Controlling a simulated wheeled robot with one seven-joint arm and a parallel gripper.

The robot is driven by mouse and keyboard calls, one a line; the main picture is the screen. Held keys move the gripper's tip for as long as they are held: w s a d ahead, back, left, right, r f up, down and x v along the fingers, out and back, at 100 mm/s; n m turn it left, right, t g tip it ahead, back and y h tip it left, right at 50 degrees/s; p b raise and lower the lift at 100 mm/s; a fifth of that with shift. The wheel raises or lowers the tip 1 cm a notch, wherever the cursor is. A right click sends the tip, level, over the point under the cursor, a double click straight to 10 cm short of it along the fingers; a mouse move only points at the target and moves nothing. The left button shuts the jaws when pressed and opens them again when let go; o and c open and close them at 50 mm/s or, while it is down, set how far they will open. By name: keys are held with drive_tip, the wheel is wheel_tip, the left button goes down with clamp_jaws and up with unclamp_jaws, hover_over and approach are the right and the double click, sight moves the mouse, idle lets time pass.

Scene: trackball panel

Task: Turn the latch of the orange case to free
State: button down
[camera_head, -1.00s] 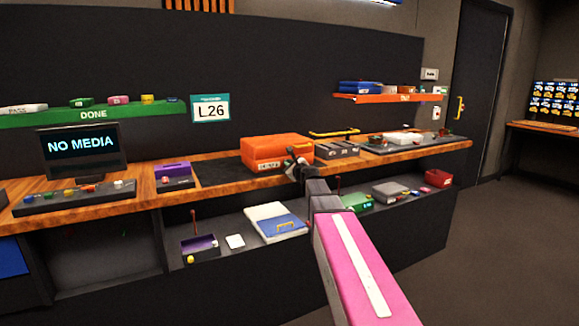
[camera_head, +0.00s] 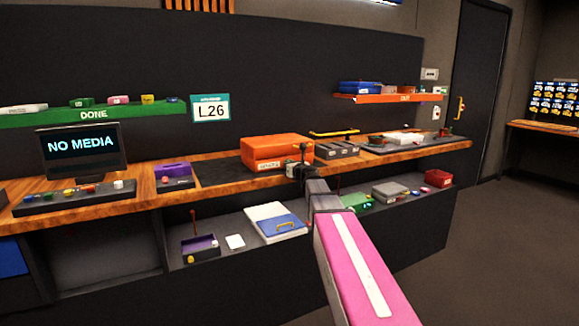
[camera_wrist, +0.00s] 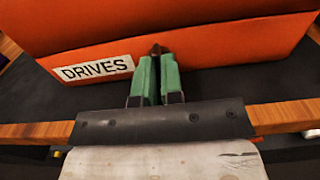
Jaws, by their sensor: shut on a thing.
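The orange case (camera_head: 275,149) sits shut on the wooden bench, and in the wrist view its front face (camera_wrist: 215,45) fills the top. It bears a white label reading DRIVES (camera_wrist: 94,68). My gripper (camera_wrist: 157,62) has its two green fingers close together, right of the label, at the front of the case. A small dark piece, seemingly the latch (camera_wrist: 157,48), shows between the fingertips. The fingers are shut on it and hide most of it, so its angle cannot be told. In the head view my gripper (camera_head: 300,158) is at the case's front right.
A purple box (camera_head: 173,170) and a monitor (camera_head: 80,152) stand to the left. A grey slotted tray (camera_head: 337,150) is close on the case's right. Dark mat lies bare left of the case. A lower shelf holds a white-and-blue binder (camera_head: 275,222).

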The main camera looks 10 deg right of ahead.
idle(0.4)
drive_tip(key=c, duration=1.3)
unclamp_jaws()
drive_tip(key=shift+o, duration=0.2)
drive_tip(key=shift+s, duration=0.15)
drive_tip(key=v, duration=1)
drive_tip(key=shift+s+d, duration=0.15)
drive_tip(key=shift+s, duration=0.15)
